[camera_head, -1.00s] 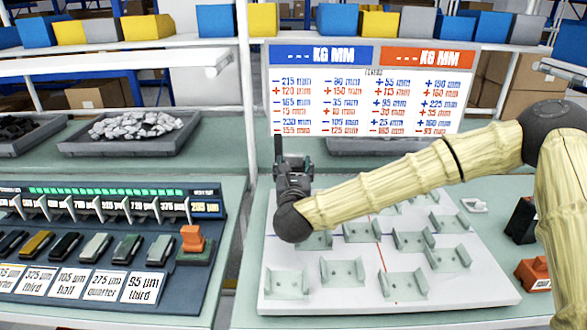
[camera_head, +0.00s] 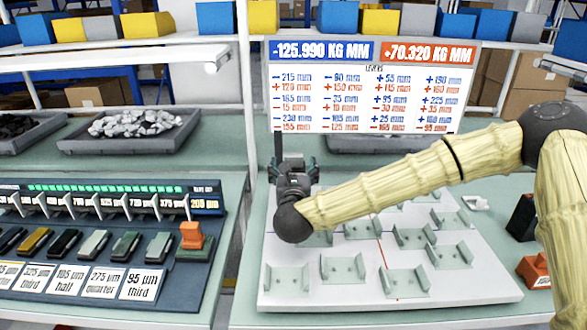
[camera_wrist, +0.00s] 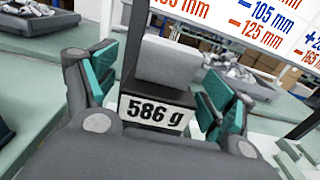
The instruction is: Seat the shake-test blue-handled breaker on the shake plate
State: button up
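My gripper (camera_head: 294,168) is over the far left part of the white plate (camera_head: 335,297), which carries rows of pale cradles (camera_head: 343,268). In the wrist view, the teal pads of my gripper (camera_wrist: 160,70) stand apart on either side of a grey block (camera_wrist: 165,62) labelled "586 g", with narrow gaps showing. A dark upright bar (camera_wrist: 134,38) rises at the block's left side. The block's base and its seat are hidden by my gripper. I cannot make out a blue handle on it.
The board (camera_head: 372,88) behind the plate reads -125.990 and +70.320 KG MM. A console (camera_head: 190,300) with labelled, coloured pieces stands at left. An orange block (camera_head: 535,270) and a black block (camera_head: 522,219) stand right of the plate. The visible front cradles are empty.

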jog(key=shift+f, duration=0.1)
jog(key=s, duration=1.2)
jog(key=o, duration=0.3)
dwell(0.3)
jog(key=shift+r+p, duration=2.25)
jog(key=shift+r, duration=2.3)
